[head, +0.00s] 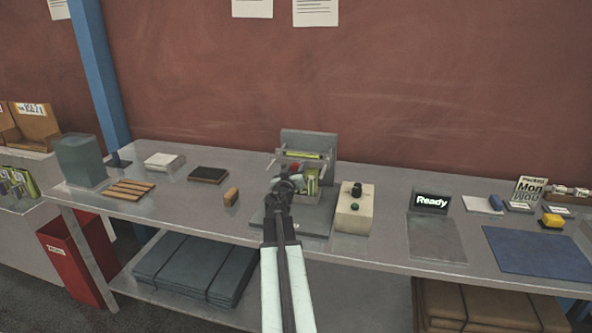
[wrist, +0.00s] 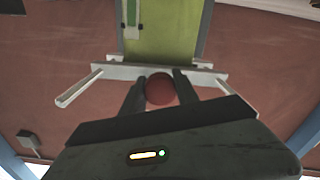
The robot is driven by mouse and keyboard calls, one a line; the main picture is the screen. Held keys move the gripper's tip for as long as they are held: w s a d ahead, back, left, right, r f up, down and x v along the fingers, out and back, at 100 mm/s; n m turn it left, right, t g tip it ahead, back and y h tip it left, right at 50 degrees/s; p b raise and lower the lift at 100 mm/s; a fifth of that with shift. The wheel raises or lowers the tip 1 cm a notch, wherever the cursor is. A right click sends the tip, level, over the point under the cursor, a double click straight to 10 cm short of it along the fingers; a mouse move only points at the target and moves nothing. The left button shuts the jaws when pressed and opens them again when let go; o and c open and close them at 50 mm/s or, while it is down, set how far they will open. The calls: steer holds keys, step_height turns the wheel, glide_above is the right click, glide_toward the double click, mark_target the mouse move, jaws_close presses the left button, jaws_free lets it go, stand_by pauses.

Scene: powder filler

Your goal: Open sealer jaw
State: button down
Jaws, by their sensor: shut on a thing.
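The sealer (head: 310,143) stands on the bench at the middle, with a grey upright back plate and a base plate (head: 312,220). A yellow-green pouch (head: 312,182) shows at its front and fills the top middle of the wrist view (wrist: 165,38). A pale cross bar (wrist: 112,72) with two side arms runs below the pouch in the wrist view. A round red knob (wrist: 160,90) sits at the bar's middle. My gripper (wrist: 160,80) has one finger on each side of the knob and is shut on it. In the head view my gripper (head: 290,180) partly hides the sealer.
A "Ready" display (head: 431,202) stands further right. Dark red wall (head: 420,90) rises behind.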

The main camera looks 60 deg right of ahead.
mark_target(295, 170)
stand_by(0.7)
steer(key=v, duration=0.5)
steer(key=shift+w, duration=0.1)
steer(key=shift+a, duration=0.1)
steer(key=c, duration=0.9)
jaws_free()
